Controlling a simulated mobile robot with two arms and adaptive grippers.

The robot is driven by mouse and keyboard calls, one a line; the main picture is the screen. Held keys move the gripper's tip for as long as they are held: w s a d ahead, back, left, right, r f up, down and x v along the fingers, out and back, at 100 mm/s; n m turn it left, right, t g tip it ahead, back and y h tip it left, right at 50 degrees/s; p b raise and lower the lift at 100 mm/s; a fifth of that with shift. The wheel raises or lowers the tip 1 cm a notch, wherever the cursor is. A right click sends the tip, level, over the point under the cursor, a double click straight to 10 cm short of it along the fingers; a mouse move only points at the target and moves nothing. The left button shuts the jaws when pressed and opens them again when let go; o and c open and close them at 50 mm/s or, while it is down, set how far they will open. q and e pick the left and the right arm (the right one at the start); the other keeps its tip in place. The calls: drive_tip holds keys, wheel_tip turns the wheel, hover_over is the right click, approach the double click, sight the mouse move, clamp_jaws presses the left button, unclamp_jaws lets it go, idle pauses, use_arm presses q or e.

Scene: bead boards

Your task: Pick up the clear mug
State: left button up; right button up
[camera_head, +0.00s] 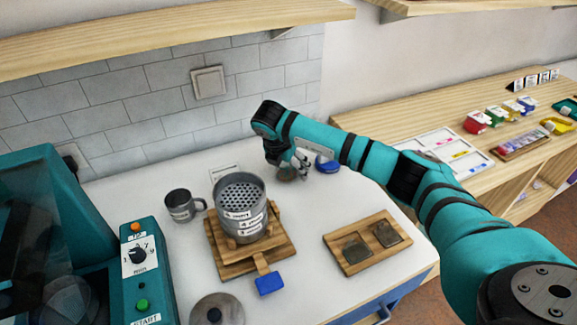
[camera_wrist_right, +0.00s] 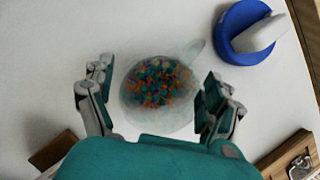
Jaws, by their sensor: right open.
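The clear mug (camera_wrist_right: 150,113) stands upright in the right wrist view, between the fingers of my right gripper (camera_wrist_right: 158,100), with its handle pointing to the upper right. It holds many small orange, teal and dark beads. The gripper is open, with a finger on either side of the mug and no clear contact. In the head view the mug (camera_head: 287,175) is mostly hidden behind my right gripper (camera_head: 303,168), at the back of the white table (camera_head: 180,248). My left gripper is not in view.
A blue round holder (camera_wrist_right: 236,45) with a white piece stands close to the mug's handle. A grey mug (camera_head: 181,206), a perforated steel pot (camera_head: 240,222) on a wooden stand, and a wooden tray (camera_head: 345,265) with two dark squares are nearby. A teal machine (camera_head: 140,280) stands left.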

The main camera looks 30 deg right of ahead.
drive_tip(key=c, duration=1.2)
